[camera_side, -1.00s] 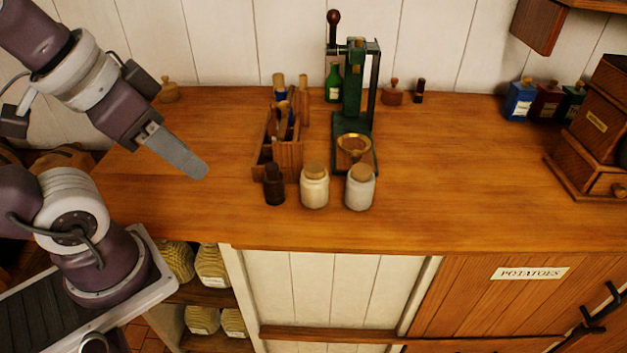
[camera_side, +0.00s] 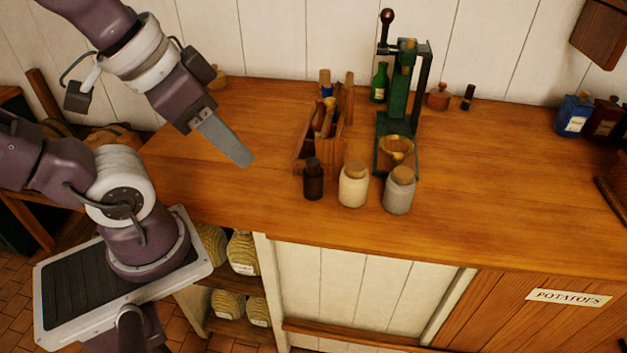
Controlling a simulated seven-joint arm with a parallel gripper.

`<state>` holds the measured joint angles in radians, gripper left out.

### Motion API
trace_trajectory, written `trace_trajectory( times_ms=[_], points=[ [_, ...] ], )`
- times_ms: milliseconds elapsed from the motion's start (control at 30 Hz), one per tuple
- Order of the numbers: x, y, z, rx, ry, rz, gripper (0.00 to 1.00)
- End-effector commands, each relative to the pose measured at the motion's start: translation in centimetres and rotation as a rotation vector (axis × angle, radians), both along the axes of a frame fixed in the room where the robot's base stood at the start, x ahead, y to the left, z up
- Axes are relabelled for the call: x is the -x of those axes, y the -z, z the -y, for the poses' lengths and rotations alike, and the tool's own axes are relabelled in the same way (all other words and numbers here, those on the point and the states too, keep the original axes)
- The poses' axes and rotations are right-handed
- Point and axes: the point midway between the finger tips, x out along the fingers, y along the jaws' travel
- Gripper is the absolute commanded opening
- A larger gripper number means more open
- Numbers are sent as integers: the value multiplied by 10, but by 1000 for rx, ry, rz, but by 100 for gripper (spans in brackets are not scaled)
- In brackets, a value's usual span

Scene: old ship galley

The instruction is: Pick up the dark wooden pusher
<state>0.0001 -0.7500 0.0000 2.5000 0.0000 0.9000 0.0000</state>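I cannot tell for sure which thing is the dark wooden pusher. A small dark upright piece (camera_side: 468,97) stands at the back of the counter, right of the green press. A dark brown bottle-like piece (camera_side: 313,182) stands at the front of the wooden caddy (camera_side: 330,161). The caddy holds several upright tools with wooden handles. My gripper (camera_side: 240,157) hangs over the counter left of the caddy, apart from everything. Only one flat grey finger shows side-on, so its opening is hidden. Nothing shows in its grip.
The green press (camera_side: 393,128) with a brass ring (camera_side: 396,149) stands right of the caddy. Two corked jars (camera_side: 353,187) (camera_side: 399,193) stand in front. A green bottle (camera_side: 379,83) and a small brown pot (camera_side: 439,97) stand behind. The counter's right middle (camera_side: 510,160) is clear.

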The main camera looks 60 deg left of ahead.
Motion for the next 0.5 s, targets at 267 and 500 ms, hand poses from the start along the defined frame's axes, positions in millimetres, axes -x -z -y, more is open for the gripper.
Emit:
trace_trajectory(
  times_ms=[267,500],
  points=[
    [0,0,0,0,0,0,66],
    [-6,0,-1,-27,38,-18,66]
  ],
)
